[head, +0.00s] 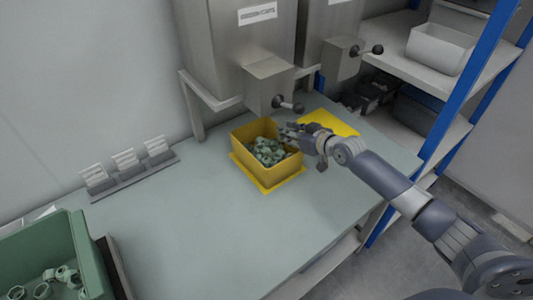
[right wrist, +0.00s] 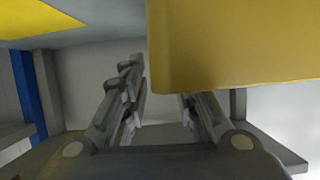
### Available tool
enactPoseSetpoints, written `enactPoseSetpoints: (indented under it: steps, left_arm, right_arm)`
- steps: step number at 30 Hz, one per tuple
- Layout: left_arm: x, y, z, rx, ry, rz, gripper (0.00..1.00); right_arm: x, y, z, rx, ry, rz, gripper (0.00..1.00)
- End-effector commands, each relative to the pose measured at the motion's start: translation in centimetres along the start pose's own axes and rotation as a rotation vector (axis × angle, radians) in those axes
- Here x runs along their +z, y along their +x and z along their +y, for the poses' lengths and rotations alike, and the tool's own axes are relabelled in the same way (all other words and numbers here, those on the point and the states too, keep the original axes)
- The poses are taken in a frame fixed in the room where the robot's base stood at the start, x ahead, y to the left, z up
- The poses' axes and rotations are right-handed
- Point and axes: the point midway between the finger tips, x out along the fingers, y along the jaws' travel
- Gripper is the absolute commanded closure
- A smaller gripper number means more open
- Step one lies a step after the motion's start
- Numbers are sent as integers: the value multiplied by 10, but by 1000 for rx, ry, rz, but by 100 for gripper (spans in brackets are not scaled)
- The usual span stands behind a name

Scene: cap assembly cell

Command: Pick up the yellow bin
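The yellow bin (head: 274,174) stands upright on the table under the left dispenser's outlet, filled with several grey-green ring-like caps (head: 268,151). My right gripper (head: 297,135) is at the bin's right rear rim, its arm coming in from the right. In the right wrist view the yellow bin (right wrist: 235,45) fills the upper right, and one of its corners hangs into the space between the spread fingers of my right gripper (right wrist: 162,92). The bin hides part of the right finger. The fingers look open, and I cannot tell whether either touches the bin. My left gripper is not in view.
A yellow mat (head: 243,166) lies under the bin, and another yellow mat (head: 330,121) lies empty to its right. Metal dispensers (head: 236,50) with knobbed levers hang above. A green crate (head: 50,250) with caps is at lower left. The table (head: 205,225) between is clear.

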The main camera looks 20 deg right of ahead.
Motion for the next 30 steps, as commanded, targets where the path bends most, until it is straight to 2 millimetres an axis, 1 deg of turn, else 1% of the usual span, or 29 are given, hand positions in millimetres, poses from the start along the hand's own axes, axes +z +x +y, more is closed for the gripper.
enactPoseSetpoints:
  steps: [1,3,6,14,18,30]
  left_arm:
    - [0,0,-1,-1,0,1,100]
    - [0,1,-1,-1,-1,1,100]
    - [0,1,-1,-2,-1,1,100]
    - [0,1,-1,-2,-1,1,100]
    - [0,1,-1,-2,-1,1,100]
    - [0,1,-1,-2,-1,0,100]
  right_arm:
    - [-1,7,0,0,2,1,73]
    - [-1,14,0,0,2,1,73]
    - [0,20,0,0,1,-1,73]
    - [0,22,0,0,0,0,73]
    - [0,21,0,0,0,0,100]
    - [-2,21,0,0,1,4,100]
